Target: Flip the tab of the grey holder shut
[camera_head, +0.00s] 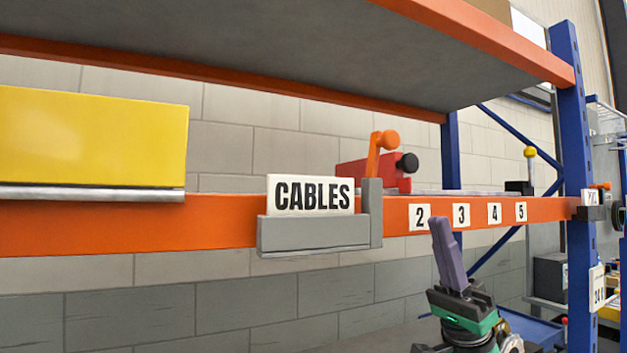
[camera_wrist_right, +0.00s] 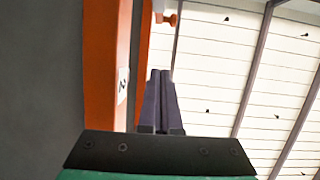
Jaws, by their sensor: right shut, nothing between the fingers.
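The grey holder (camera_head: 315,235) is fixed to the front of the orange shelf beam and holds a white card (camera_head: 312,194) reading CABLES. A grey post (camera_head: 373,210) stands at its right end. The orange tab (camera_head: 374,155) rises from the top of this post, roughly upright, with a round knob at its upper end. My right gripper (camera_head: 437,222) is shut and empty, to the right of the holder and lower than the tab. In the wrist view its fingers (camera_wrist_right: 160,75) lie together, and an orange knobbed part (camera_wrist_right: 168,18), likely the tab, shows beyond them. My left gripper is out of view.
The orange beam (camera_head: 220,222) carries number labels right of the holder. A red block (camera_head: 352,172) with a black knob (camera_head: 406,162) sits behind the tab. A yellow panel (camera_head: 90,140) is at left, a shelf overhead, and a blue upright (camera_head: 575,120) at right.

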